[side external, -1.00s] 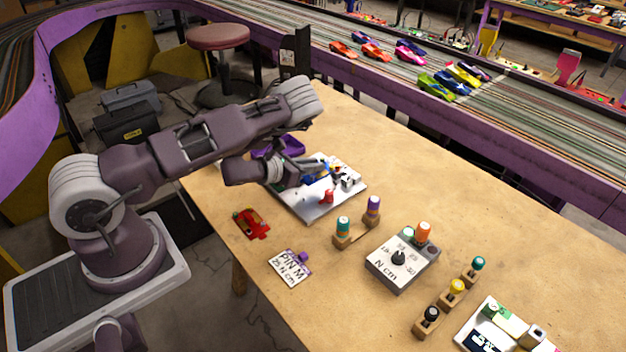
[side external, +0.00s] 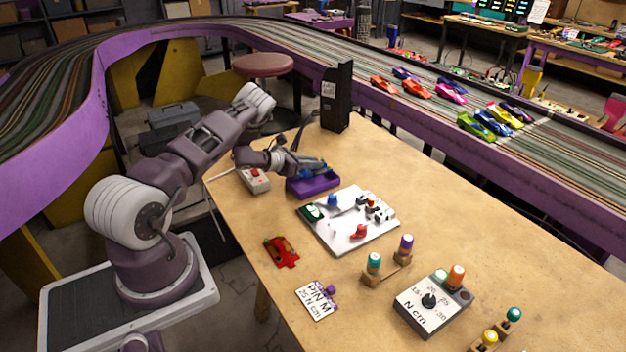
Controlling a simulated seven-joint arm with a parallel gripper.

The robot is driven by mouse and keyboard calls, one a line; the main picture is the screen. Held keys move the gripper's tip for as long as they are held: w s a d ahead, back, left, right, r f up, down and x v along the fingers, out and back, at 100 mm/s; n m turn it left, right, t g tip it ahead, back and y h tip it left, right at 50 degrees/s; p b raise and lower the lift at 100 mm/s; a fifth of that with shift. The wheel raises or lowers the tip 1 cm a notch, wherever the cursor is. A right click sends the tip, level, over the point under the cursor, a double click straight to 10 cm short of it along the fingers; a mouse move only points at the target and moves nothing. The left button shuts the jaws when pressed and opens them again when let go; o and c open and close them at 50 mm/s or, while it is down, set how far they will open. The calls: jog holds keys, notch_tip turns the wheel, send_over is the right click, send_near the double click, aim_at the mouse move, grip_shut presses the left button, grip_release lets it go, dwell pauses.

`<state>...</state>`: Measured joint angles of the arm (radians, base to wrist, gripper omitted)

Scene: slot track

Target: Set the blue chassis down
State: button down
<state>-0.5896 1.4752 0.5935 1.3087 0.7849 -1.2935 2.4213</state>
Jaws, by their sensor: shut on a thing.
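My gripper (side external: 303,163) is shut on the blue chassis (side external: 315,166), a small blue piece with a bit of yellow near its end. The chassis is just above or on the purple block-like stand (side external: 313,186); I cannot tell whether it touches it. My gripper and wrist hide part of the chassis.
A white plate (side external: 345,243) with a green piece, a blue knob, a red part and small fittings lies in front. A grey box with a red button (side external: 254,180) is to the left. A black upright box (side external: 337,97) stands behind. A red chassis (side external: 281,252) lies on the bench.

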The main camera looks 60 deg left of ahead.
aim_at(312, 184)
notch_tip(312, 184, down, 5)
dwell(0.3)
jog(key=c, duration=1.4)
grip_release()
jog(key=shift+f, duration=0.15)
